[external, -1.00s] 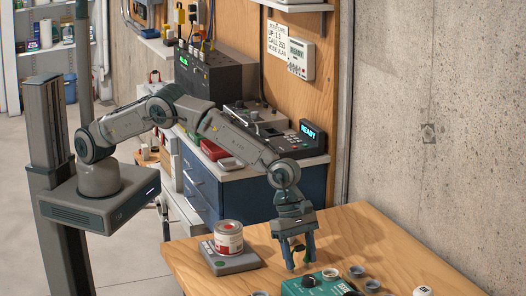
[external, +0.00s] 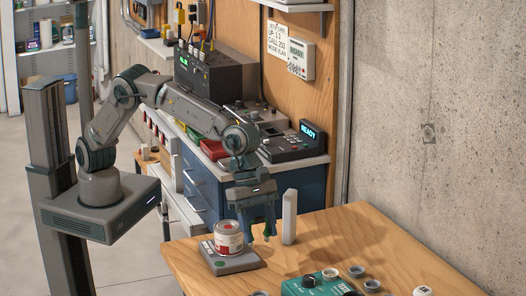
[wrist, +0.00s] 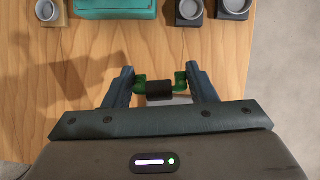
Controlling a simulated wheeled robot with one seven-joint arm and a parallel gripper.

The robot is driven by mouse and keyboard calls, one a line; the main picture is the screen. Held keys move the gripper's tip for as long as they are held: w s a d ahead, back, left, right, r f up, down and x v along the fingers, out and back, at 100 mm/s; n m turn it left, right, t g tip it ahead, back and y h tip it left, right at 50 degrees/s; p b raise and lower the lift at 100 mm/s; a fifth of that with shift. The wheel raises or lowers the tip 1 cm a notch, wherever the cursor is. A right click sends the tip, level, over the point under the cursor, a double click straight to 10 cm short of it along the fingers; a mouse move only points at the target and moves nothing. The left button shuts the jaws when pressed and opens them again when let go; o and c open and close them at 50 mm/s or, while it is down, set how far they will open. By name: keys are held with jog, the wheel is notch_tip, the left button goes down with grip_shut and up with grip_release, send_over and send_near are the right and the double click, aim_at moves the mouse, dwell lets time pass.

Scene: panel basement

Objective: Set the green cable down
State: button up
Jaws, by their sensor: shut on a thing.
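The green cable (wrist: 181,80) is a short piece with green ends and a thick black middle. My gripper (wrist: 160,76) is shut on it, with one finger at each end in the wrist view. In the external view my gripper (external: 259,236) hangs over the back part of the wooden table (external: 357,235), just right of the can. Only a small bit of the green cable (external: 268,234) shows there between the fingers. I cannot tell exactly how far it is above the table.
A red-and-white can (external: 229,239) stands on a grey scale (external: 232,264) close left of my gripper. A white upright block (external: 289,216) stands close right. A teal box (external: 312,286) and small cups (external: 356,271) are nearer the front. The table's right part is mostly clear.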

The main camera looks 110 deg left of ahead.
jog(key=shift+s+d+r, duration=0.15)
jog(key=w+a+n+b, duration=0.1)
jog(key=w+a, duration=0.3)
jog(key=a, duration=0.6)
jog(key=w+a+n+y+b, duration=0.1)
jog(key=w+a, duration=0.2)
jog(key=a, duration=0.7)
jog(key=w+a+n+b, duration=0.1)
jog(key=w+a, duration=0.3)
jog(key=a, duration=0.6)
jog(key=f, duration=0.4)
jog(key=a+f, duration=0.1)
jog(key=f, duration=0.1)
jog(key=shift+s+f, duration=0.1)
jog(key=shift+f, duration=0.25)
jog(key=shift+t, duration=0.3)
jog(key=shift+f, duration=2)
jog(key=shift+f, duration=0.1)
jog(key=o, duration=1)
jog(key=shift+c, duration=0.2)
